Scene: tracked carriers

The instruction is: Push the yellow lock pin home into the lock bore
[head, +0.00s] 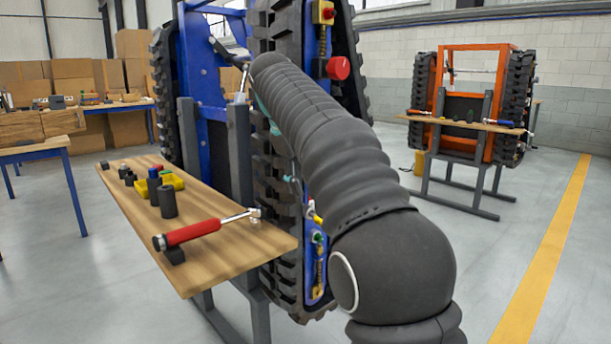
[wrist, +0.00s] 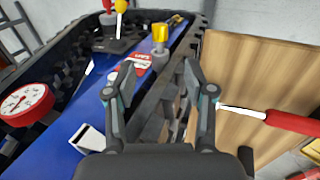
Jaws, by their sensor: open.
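The yellow lock pin (wrist: 160,34) shows in the wrist view, upright, with its yellow head above a grey collar (wrist: 159,55) on the blue carrier frame. The lock bore itself is hidden; I cannot tell how deep the pin sits. My gripper (wrist: 158,80) is open and empty, its two dark fingers spread apart. In the picture the pin lies beyond the fingertips, between them, with no contact visible. In the head view my arm hides most of the gripper and I cannot make out the pin surely.
A red gauge (wrist: 25,102) and a red-and-white tag (wrist: 132,64) are on the blue carrier. Black track runs beside it. A wooden shelf (head: 235,252) holds a red-handled tool (head: 195,232), a yellow tray (head: 172,181) and small parts. An orange carrier (head: 470,55) stands farther right.

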